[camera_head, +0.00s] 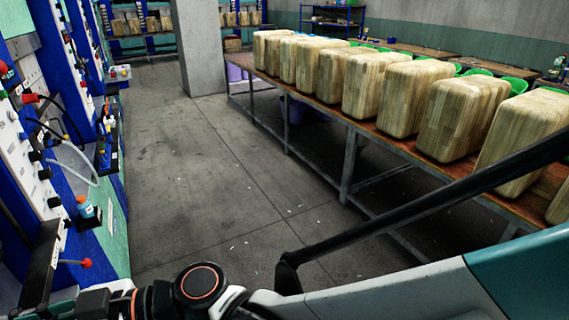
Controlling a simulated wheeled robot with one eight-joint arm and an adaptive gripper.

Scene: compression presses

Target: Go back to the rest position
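My arm crosses the bottom of the head view, with a black joint ringed in orange near the bottom centre-left. It runs to the lower left, beside the blue press panel (60,130). The fingers of my gripper are not visible in this view, so its opening and anything it may hold are hidden. A lever with a red ball knob (86,263) sticks out from the lower left, close to the end of the visible arm.
Press panels with hoses and knobs line the left. A long table (349,126) carrying several wooden-patterned blocks (380,90) runs along the right. A concrete pillar (200,50) stands at the back. Open grey floor (190,180) lies between.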

